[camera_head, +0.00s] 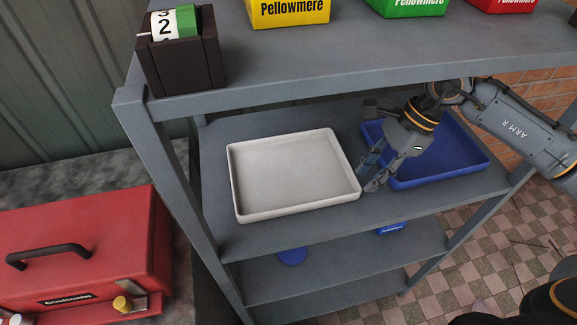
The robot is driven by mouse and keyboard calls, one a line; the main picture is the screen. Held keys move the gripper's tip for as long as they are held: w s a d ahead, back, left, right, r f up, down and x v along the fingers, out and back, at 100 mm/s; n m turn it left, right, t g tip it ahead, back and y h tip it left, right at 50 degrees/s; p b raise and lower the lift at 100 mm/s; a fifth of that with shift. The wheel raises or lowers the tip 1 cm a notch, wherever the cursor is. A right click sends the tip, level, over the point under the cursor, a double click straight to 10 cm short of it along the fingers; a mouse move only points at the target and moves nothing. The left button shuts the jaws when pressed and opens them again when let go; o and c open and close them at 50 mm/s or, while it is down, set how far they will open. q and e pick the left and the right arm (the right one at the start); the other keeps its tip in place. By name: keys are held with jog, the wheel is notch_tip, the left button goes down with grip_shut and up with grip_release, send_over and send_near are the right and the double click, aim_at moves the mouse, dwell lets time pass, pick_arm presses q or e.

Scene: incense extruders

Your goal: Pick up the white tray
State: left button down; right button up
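The white tray (290,175) is empty and shallow, with a raised rim. It lies flat on the grey rack's second shelf, left of the blue tray. My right gripper (368,177) reaches in from the right and points down and left, close to the white tray's right rim. Its two fingers look spread apart, with nothing seen held between them. Whether a finger touches the rim is unclear. My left gripper is not in view.
The blue tray (460,172) lies behind my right gripper, partly hidden. The upper shelf (330,55) overhangs the back, bearing yellow, green and red boxes and a dark block holder (185,65). A red toolbox (80,250) stands at left. Bare shelf shows before the white tray.

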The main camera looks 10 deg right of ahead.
jog(key=p, duration=0.5)
send_over(302, 203)
jog(key=d, duration=0.3)
jog(key=shift+s+a+r, duration=0.1)
jog(key=shift+a+r, duration=0.05)
jog(key=p+x, duration=0.2)
jog(key=x, duration=0.2)
jog(key=shift+a+f, duration=0.15)
jog(key=shift+f, duration=0.05)
jog(key=shift+a+f, duration=0.15)
jog(key=shift+f, duration=0.25)
jog(key=shift+c, duration=0.4)
grip_shut()
jog(key=shift+r, duration=0.1)
